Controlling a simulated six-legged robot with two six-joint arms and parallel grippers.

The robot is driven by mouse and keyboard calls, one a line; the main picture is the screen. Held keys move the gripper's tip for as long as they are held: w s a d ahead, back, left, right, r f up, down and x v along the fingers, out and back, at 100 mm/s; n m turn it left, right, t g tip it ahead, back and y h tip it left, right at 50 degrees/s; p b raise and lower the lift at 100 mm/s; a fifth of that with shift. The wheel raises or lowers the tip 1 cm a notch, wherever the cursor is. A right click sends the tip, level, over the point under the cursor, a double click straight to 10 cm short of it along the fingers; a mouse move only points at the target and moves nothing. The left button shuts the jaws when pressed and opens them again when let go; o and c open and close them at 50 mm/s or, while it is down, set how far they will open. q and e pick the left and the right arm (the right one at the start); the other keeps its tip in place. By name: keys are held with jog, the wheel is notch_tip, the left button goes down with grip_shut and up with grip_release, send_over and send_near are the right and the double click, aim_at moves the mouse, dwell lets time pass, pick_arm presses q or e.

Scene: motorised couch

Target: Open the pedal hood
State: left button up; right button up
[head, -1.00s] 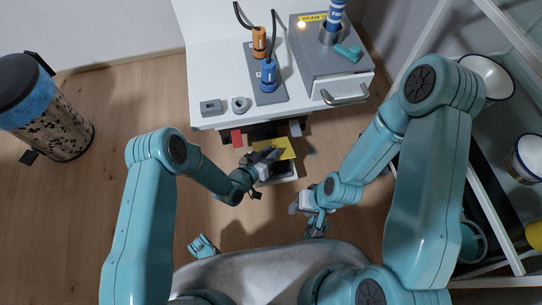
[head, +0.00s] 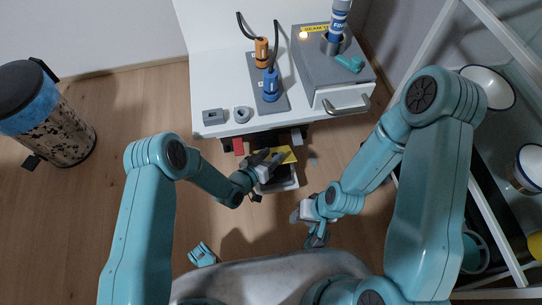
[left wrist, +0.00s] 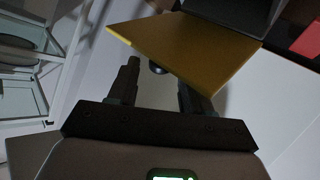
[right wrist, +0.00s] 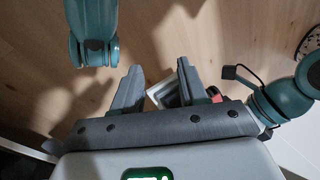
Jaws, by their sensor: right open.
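The yellow panel (head: 283,154), which I take to be the pedal hood, is low under the front of the white desk, above a white-rimmed box with a dark inside (head: 282,182). In the left wrist view the panel (left wrist: 200,50) spans above the fingers, tilted, with a small dark knob (left wrist: 156,67) under its edge. My left gripper (head: 268,164) is at the panel, fingers apart, with nothing clearly between them. I cannot tell whether a finger touches the panel. My right gripper (head: 309,220) is open and empty, to the right of and nearer than the box.
The white desk (head: 215,75) carries a grey drawer unit (head: 335,75) and blue (head: 270,85) and orange (head: 262,50) handles. A red block (head: 238,146) is under its edge. A shelf rack (head: 480,205) stands right, a bin (head: 45,115) left.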

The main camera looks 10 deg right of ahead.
pick_arm(q)
jog(key=shift+s, duration=0.1)
jog(key=p+v, duration=0.5)
jog(key=v, duration=1.1)
jog(key=shift+a, duration=0.15)
